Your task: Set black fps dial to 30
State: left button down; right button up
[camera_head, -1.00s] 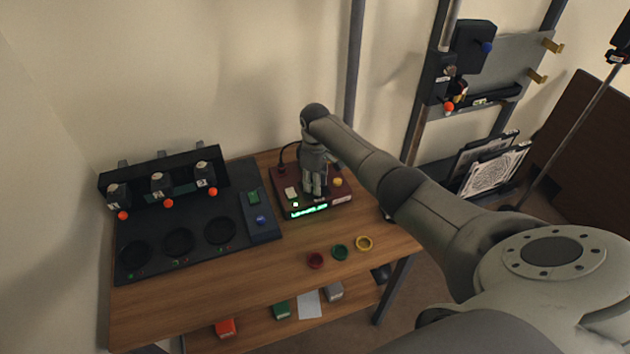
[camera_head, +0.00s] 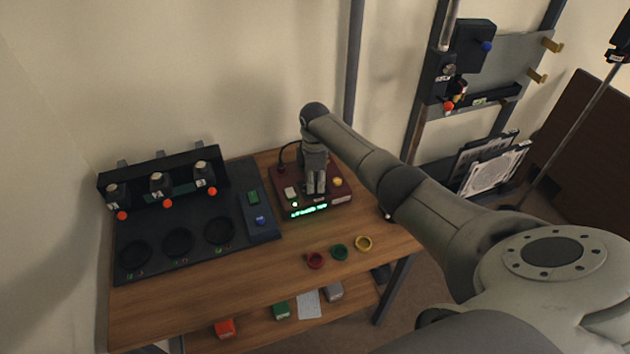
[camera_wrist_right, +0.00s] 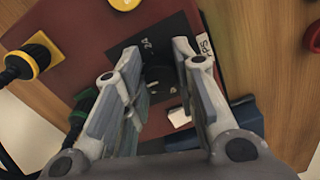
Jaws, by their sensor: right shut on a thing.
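The dark red control box (camera_head: 298,207) sits at the back right of the wooden table, with a lit green display (camera_head: 309,211) too small to read. My right gripper (camera_head: 316,191) reaches straight down onto the box's top. In the right wrist view my right gripper (camera_wrist_right: 160,70) is shut on the black fps dial (camera_wrist_right: 158,74), one finger on each side. The dial sits on a dark plate with a white "24" mark beyond it; an "FPS" label (camera_wrist_right: 204,46) is beside it. The fingers hide much of the dial, and I cannot tell its setting. My left gripper is out of view.
A yellow knob (camera_head: 337,182) and a white switch (camera_head: 290,193) are on the box close to my gripper. Red (camera_head: 315,261), green (camera_head: 339,252) and yellow (camera_head: 363,243) rings lie in front. A black panel (camera_head: 150,235) with several round recesses fills the table's left side.

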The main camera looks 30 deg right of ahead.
aim_at(315, 183)
jog(key=shift+w+r, duration=0.1)
jog(key=o, duration=1)
jog(key=shift+o, duration=0.2)
notch_tip(315, 183, up, 12)
dwell(0.3)
